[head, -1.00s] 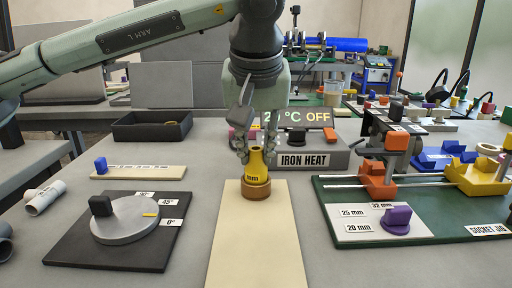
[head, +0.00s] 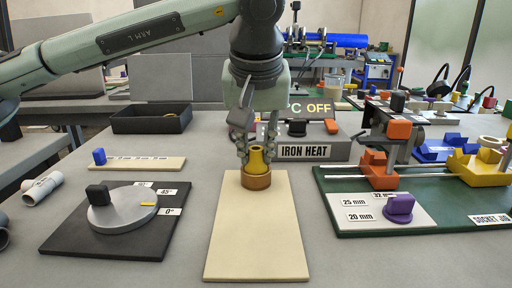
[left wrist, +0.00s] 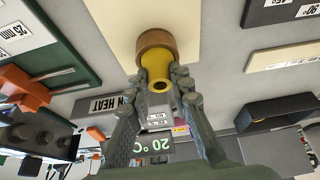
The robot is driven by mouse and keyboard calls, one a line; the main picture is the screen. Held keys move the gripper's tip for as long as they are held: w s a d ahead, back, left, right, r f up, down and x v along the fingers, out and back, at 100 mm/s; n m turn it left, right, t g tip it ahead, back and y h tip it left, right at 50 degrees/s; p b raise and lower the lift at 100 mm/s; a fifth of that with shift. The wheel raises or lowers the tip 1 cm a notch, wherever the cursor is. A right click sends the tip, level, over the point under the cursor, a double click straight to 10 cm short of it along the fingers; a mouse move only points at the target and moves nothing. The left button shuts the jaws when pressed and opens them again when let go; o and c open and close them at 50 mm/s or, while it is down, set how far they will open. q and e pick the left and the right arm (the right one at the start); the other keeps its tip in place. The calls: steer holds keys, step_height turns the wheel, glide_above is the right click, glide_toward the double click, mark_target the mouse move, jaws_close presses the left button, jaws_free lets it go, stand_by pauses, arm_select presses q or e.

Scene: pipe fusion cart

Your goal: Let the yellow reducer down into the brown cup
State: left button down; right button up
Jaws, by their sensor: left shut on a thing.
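The yellow reducer (head: 257,161) stands upright with its narrow end up and its lower part inside the brown cup (head: 256,182). The cup stands on the far end of the cream board (head: 256,240). My left gripper (head: 257,146) comes down from above, its fingers on either side of the reducer's upper part and shut on it. In the left wrist view the reducer (left wrist: 156,65) shows between the fingertips (left wrist: 160,82), with its wide end in the cup (left wrist: 157,40). How deep it sits is hidden by the cup wall. My right gripper is out of view.
The iron heat box (head: 325,148) stands close behind the gripper. A black plate with a grey turntable (head: 122,213) lies left, the green socket jig base (head: 420,215) right. A black tray (head: 152,124) is at the back left. The front of the cream board is clear.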

arm_select(q)
steer(key=shift+f, duration=0.25)
steer(key=c, duration=1.3)
jaws_free()
